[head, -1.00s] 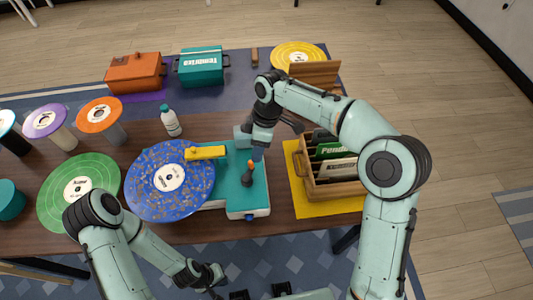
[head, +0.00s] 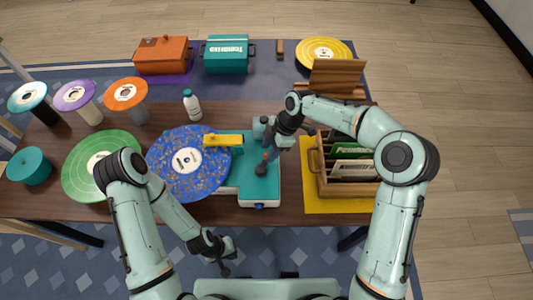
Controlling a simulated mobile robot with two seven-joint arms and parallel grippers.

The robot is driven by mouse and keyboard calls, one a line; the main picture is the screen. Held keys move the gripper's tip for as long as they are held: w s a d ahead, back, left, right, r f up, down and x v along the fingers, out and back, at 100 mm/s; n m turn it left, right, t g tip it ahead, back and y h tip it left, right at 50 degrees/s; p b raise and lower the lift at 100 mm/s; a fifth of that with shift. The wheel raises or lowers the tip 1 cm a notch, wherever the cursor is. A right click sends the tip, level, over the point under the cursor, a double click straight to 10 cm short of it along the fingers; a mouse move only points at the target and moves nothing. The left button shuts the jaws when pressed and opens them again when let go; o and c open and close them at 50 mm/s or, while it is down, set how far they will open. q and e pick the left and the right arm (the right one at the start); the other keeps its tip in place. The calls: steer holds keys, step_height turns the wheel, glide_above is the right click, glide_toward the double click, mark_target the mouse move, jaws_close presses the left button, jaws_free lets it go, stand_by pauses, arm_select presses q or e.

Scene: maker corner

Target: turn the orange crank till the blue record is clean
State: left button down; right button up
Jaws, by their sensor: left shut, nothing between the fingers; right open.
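The blue record (head: 181,184) lies flat on the teal and white cleaning machine (head: 258,190), with tan specks over its surface and a white label in the middle. A yellow arm (head: 222,141) reaches over the record's upper right edge. The orange crank (head: 266,156) stands on a dark base on the machine's teal top. My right gripper (head: 269,151) is open at the crank handle, coming from above right and partly hiding it; I cannot tell whether its fingers touch it. My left gripper (head: 229,259) is shut and empty, low in front of the table's front edge.
A wooden crate (head: 347,188) of records stands right of the machine on a yellow mat. A green record (head: 80,178) lies at left, partly behind my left arm. A white bottle (head: 192,105) stands behind the blue record. Orange and teal boxes (head: 228,54) stand at the back.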

mark_target(263, 163)
steer(key=shift+x, duration=1.45)
steer(key=shift+c, duration=0.3)
